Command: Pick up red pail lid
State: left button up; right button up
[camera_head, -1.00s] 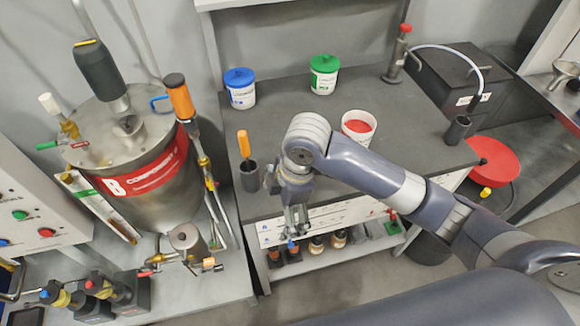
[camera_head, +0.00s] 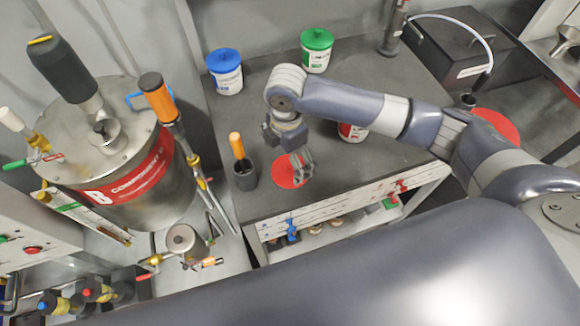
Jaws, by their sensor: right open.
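The red pail lid (camera_head: 284,177) is a flat red disc on the grey workbench, near its front edge. My right gripper (camera_head: 301,172) points down over the lid's right part and hides some of it. Its fingers are apart with nothing visible between them. I cannot tell whether the fingertips touch the lid. The white and red pail (camera_head: 352,133) stands to the right of the lid, partly hidden behind my right arm. My left gripper is not in view.
A blue-lidded pail (camera_head: 225,75) and a green-lidded pail (camera_head: 316,52) stand at the back of the workbench (camera_head: 265,110). A dark cup (camera_head: 244,176) with an orange-handled tool is close left of the lid. A large metal tank (camera_head: 120,160) stands further left.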

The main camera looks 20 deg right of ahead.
aim_at(289, 168)
notch_tip(289, 168, down, 4)
jog(key=shift+s+d+r+p, duration=0.15)
jog(key=shift+r+p, duration=0.1)
jog(key=shift+p, duration=0.25)
jog(key=shift+f, duration=0.3)
jog(key=shift+c, duration=1.1)
jog(key=c, duration=2.2)
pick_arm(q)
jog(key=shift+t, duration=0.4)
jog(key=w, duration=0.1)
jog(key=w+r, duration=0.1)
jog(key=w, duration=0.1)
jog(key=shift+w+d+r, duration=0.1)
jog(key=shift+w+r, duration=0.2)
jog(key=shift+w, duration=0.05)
pick_arm(e)
jog(key=shift+s, duration=0.1)
grip_shut()
